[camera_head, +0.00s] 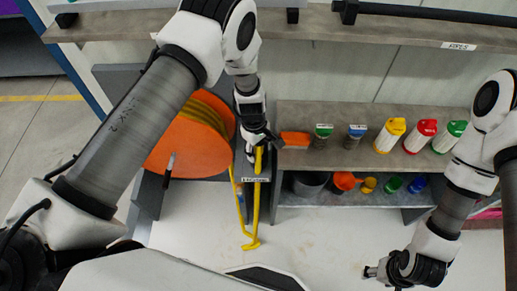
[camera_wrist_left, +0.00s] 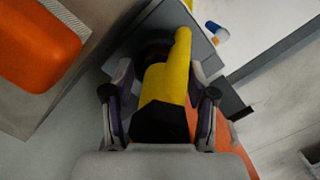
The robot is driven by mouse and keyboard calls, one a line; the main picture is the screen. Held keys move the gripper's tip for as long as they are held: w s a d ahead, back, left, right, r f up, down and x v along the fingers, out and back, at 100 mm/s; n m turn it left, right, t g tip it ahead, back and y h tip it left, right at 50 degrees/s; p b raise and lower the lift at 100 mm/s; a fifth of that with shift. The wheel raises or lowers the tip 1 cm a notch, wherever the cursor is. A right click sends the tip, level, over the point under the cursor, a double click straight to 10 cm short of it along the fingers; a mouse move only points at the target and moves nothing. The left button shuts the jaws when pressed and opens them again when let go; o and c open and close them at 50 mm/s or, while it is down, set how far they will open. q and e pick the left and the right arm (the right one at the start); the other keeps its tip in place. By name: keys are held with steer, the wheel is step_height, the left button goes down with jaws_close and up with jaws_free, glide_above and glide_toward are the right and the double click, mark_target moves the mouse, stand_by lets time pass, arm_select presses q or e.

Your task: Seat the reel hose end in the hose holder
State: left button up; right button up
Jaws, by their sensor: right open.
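The reel hose end (camera_wrist_left: 165,85), yellow with a black part, lies between the fingers of my left gripper (camera_wrist_left: 160,95), which looks shut on it. In the head view, my left gripper (camera_head: 260,142) is at the top of the yellow hose (camera_head: 256,215), beside the orange reel (camera_head: 190,140). A dark grey bracket (camera_wrist_left: 150,40), which looks like the hose holder, is right behind the hose end. The hose end partly covers it, so I cannot tell whether they touch. My right gripper (camera_head: 378,271) is open and empty, low at the right.
A grey shelf unit (camera_head: 350,186) right of the reel holds an orange box (camera_head: 295,139), several coloured-lid bottles, a dark bucket (camera_head: 308,184) and small coloured containers. A long shelf (camera_head: 400,30) runs above. The floor (camera_head: 320,240) in front is mostly clear.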

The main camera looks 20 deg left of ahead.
arm_select(q)
steer(key=r, duration=0.4)
steer(key=a+r, duration=0.1)
steer(key=r, duration=0.7)
steer(key=shift+w+a+r, duration=0.1)
steer(key=shift+w+a, duration=0.05)
steer(key=shift+w, duration=0.2)
